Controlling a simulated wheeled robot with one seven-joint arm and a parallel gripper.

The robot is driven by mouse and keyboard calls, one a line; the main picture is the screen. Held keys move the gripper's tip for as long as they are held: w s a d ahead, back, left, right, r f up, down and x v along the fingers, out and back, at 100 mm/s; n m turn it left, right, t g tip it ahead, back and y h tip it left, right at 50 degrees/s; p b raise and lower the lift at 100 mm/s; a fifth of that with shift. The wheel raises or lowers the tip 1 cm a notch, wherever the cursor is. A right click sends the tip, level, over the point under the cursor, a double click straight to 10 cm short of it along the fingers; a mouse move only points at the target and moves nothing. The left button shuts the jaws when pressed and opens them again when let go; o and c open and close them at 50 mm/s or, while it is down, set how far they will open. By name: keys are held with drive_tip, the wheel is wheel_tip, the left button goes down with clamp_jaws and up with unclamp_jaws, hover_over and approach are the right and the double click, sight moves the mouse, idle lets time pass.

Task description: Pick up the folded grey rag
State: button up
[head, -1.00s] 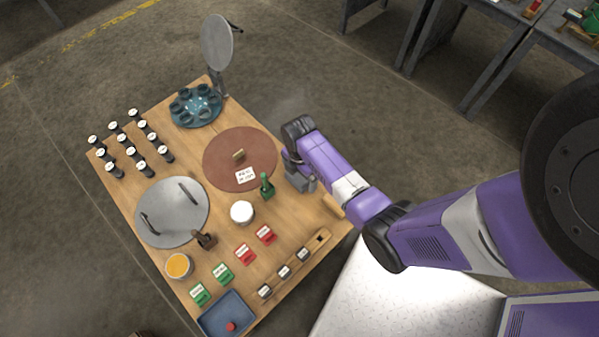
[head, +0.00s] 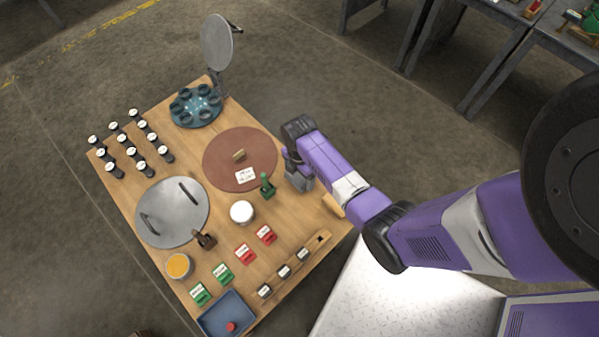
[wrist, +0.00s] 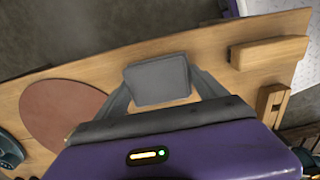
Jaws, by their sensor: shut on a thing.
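The folded grey rag (wrist: 158,80) shows in the wrist view as a dark grey block between the two fingers of my gripper (wrist: 160,82). The fingers press on its left and right sides, and the gripper is shut on it. The wooden table lies beneath; I cannot tell whether the rag touches it. In the head view my gripper (head: 299,180) is over the right edge of the table, right of the brown round mat. There the rag is mostly hidden by the gripper and cannot be made out clearly.
The brown round mat (head: 225,173) with a white card (head: 245,176) lies left of the gripper. A green-handled stamp (head: 267,188) stands close by. A wooden block (wrist: 268,52) lies right of the rag in the wrist view.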

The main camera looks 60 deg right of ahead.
wheel_tip(320, 180, up, 19)
drive_tip(key=p, duration=0.4)
drive_tip(key=shift+r, duration=0.15)
